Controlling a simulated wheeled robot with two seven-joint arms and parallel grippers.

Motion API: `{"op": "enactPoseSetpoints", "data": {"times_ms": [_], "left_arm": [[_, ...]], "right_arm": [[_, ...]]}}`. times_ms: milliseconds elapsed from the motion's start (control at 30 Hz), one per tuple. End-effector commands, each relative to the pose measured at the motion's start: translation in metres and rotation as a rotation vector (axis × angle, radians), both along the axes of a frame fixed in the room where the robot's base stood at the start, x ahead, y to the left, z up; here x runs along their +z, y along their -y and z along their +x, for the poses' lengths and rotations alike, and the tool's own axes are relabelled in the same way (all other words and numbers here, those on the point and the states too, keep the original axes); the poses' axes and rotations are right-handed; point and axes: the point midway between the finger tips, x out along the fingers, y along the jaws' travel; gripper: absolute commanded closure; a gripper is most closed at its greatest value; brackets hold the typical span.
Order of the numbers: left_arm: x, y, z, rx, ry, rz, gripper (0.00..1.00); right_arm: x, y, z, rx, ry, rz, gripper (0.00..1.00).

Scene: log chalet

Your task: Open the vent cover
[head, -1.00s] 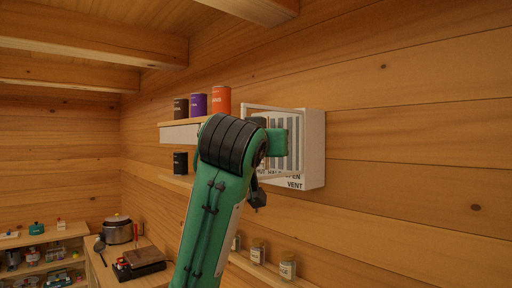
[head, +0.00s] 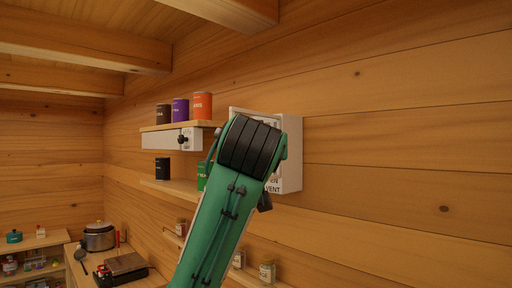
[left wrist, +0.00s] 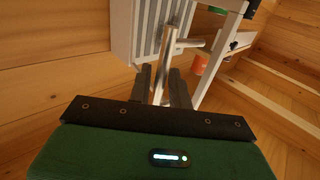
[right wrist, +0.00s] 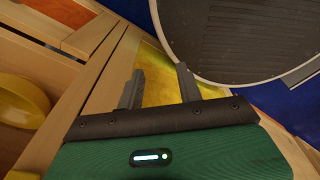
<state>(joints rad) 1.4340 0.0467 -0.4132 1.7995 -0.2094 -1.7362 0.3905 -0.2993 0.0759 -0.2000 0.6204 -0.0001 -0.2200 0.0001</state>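The white vent box (head: 291,150) is on the log wall, with part of its label showing at the bottom. My left forearm covers most of its front in the head view. The left wrist view shows the grey slats (left wrist: 148,25) and a white frame bar (left wrist: 218,58) standing off from them. A round metal handle bar (left wrist: 167,52) runs between the fingers of my left gripper (left wrist: 162,82), which look closed on it from both sides. My right gripper (right wrist: 158,85) is open and empty, away from the vent.
Left of the vent is a shelf (head: 165,140) with several cans on top and a dark knob on its white front. A lower shelf (head: 170,188) holds more cans. Jars stand below. A round dark object (right wrist: 240,35) is close to my right gripper.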

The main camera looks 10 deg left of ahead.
Motion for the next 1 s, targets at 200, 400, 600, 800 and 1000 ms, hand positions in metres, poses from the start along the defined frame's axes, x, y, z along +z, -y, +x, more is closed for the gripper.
{"op": "enactPoseSetpoints", "data": {"times_ms": [200,400,600,800,1000], "left_arm": [[-0.001,0.000,0.000,0.000,-0.002,0.001,0.71],[-0.002,0.002,-0.005,-0.001,0.000,0.000,0.71],[-0.005,0.009,-0.035,-0.004,0.002,-0.001,0.71],[-0.006,0.019,-0.082,-0.004,0.005,0.000,0.71],[-0.003,0.027,-0.113,-0.006,0.002,-0.003,0.71]], "right_arm": [[0.000,0.000,0.000,0.000,0.000,0.000,0.64],[-0.004,0.002,0.000,0.001,-0.001,-0.002,0.64],[-0.024,0.004,-0.001,0.002,-0.001,-0.005,0.64],[-0.049,0.005,-0.001,0.001,-0.002,-0.006,0.64],[-0.063,0.006,-0.001,0.001,-0.002,-0.006,0.64]]}}
